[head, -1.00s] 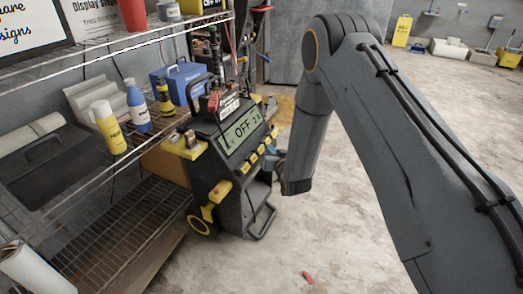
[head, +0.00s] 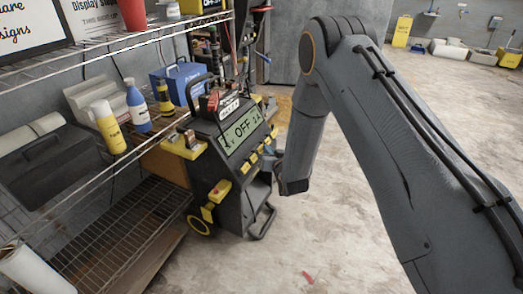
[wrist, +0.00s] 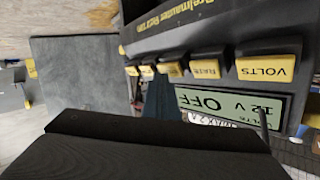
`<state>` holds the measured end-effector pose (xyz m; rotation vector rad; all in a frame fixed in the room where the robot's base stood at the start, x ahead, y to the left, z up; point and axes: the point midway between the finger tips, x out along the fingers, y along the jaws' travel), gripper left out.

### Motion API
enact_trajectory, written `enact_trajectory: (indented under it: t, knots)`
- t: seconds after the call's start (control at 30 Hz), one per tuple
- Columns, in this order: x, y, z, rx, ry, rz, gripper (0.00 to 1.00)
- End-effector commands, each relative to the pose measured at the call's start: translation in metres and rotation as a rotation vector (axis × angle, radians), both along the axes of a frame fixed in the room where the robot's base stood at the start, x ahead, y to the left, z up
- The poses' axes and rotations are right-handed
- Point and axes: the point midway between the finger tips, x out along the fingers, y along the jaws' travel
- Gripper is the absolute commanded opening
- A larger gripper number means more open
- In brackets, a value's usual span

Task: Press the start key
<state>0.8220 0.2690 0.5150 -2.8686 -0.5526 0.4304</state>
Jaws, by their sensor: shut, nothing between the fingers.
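The battery charger (head: 228,190) is a dark wheeled cabinet with a lit display (head: 241,131) reading OFF. A row of yellow keys (head: 253,159) runs along its sloped front. In the wrist view the panel appears upside down; the key at right reads VOLTS (wrist: 266,69), and the smaller keys further left (wrist: 147,71) are too small to read, so I cannot tell which is the start key. My gripper (wrist: 158,88) is shut and empty, its tip close to those smaller left keys. Contact is unclear. In the head view my gripper (head: 276,160) is beside the key row, partly hidden by my wrist.
A small red object (head: 307,277) lies on the floor. The concrete floor (head: 345,215) is otherwise open nearby.

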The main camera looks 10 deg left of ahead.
Motion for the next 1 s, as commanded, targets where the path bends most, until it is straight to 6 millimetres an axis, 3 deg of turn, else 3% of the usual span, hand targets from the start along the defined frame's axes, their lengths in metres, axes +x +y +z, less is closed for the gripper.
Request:
enact_trajectory:
  t: [1.0]
  knots:
    - [0.0021, 0.007, -0.0046, 0.0, 0.001, 0.001, 0.0]
